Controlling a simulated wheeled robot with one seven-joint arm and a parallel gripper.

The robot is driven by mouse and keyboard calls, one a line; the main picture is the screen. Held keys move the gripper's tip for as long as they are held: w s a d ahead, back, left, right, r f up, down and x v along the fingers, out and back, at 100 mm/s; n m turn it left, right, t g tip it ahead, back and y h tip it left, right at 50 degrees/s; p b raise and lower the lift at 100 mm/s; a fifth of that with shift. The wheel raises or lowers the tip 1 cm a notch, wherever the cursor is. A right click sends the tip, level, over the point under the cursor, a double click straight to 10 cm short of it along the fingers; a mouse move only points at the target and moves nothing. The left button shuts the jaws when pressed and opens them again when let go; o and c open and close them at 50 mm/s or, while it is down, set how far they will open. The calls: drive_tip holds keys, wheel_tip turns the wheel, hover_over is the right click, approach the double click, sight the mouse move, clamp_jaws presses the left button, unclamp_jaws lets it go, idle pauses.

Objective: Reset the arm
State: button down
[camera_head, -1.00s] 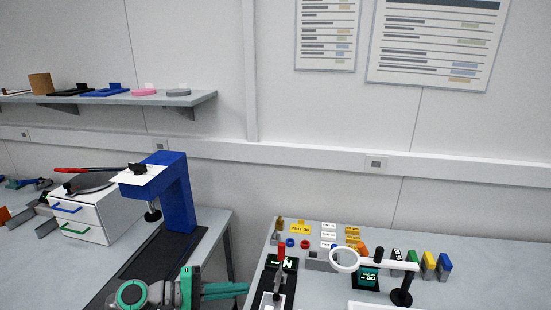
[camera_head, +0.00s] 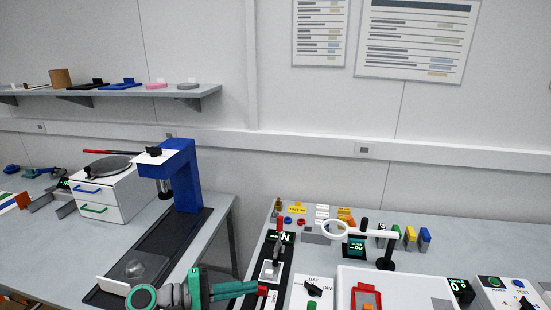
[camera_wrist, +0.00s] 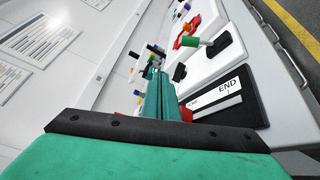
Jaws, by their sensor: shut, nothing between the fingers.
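My gripper (camera_head: 262,289) is at the bottom middle of the head view, at the end of my green arm. Its fingers are together and hold nothing. It is low beside the black slide panel with the red-topped lever (camera_head: 280,226). In the wrist view the green gripper (camera_wrist: 155,80) points away over the right-hand bench. A white plate marked END (camera_wrist: 222,92) shows close on its right side. Whether the gripper touches the panel cannot be told.
A blue press-like stand (camera_head: 185,175) and a white drawer unit (camera_head: 112,195) stand on the left bench. A ring magnifier (camera_head: 334,230) and a white tray (camera_head: 390,278) are on the right bench. A gap separates the benches. A shelf (camera_head: 150,93) hangs on the wall.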

drive_tip(key=s+d+r+n+t+h, duration=0.2)
drive_tip(key=s+d+n+t, duration=0.4)
drive_tip(key=n, duration=0.5)
drive_tip(key=s+d+r+n+t+h, duration=0.2)
drive_tip(key=s+d+n+t+h, duration=0.15)
drive_tip(key=d+n+t, duration=0.5)
drive_tip(key=s+a+f+m+g+y, duration=0.1)
drive_tip(key=s+a+f+m+y, duration=0.1)
drive_tip(key=s+f+m+y, duration=0.4)
drive_tip(key=s+a+f+m+g+y, duration=0.1)
drive_tip(key=s+a+f+m+y, duration=0.1)
drive_tip(key=s+f+m+y, duration=0.3)
drive_tip(key=s+a+f+m+g+y, duration=0.2)
drive_tip(key=s+f+m+y, duration=0.4)
drive_tip(key=s+m+y, duration=0.4)
drive_tip(key=s+m, duration=0.6)
drive_tip(key=s, duration=0.5)
drive_tip(key=shift+a+f, duration=0.3)
drive_tip(key=shift+a, duration=0.05)
drive_tip(key=shift+m+y, duration=0.25)
